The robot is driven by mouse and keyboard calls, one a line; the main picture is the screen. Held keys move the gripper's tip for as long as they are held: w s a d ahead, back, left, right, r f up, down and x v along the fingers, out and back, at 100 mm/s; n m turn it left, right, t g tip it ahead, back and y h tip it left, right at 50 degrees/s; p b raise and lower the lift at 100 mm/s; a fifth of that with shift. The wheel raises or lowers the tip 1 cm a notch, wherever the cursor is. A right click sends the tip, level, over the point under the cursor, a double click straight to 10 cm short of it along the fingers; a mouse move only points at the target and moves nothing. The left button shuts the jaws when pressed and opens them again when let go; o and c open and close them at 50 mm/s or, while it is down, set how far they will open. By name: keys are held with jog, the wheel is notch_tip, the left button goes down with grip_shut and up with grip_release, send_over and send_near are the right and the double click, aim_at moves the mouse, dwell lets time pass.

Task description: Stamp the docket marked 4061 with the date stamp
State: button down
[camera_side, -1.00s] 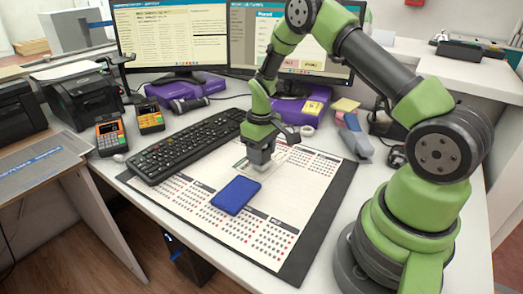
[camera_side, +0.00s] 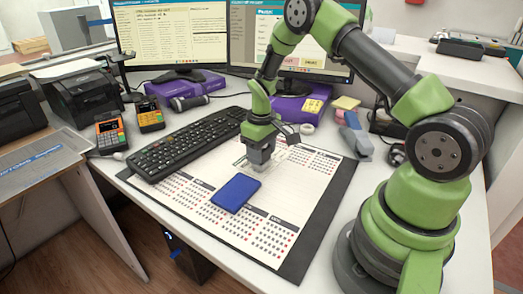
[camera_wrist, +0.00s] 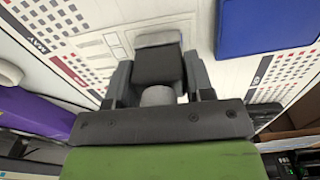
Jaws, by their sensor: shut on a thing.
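My gripper (camera_side: 259,143) is shut on the date stamp, a small block with a dark grey body and a lighter grey end. The stamp (camera_side: 260,157) hangs below the fingers over the desk mat; it also shows between the fingers in the wrist view (camera_wrist: 158,62). A pale paper slip with faint printed lines (camera_side: 278,157) lies under and around the stamp, partly hidden by it; it shows in the wrist view (camera_wrist: 113,43) too. No number can be read on it. I cannot tell whether the stamp touches the paper.
A blue flat box (camera_side: 236,193) lies on the calendar desk mat (camera_side: 316,218), in front of the gripper. A black keyboard (camera_side: 185,142) is to the left. Purple boxes (camera_side: 300,107), card terminals (camera_side: 110,136) and monitors (camera_side: 172,35) stand around the mat. The mat's front is clear.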

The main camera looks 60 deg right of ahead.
jog(key=shift+r, duration=3.05)
jog(key=shift+s, duration=0.1)
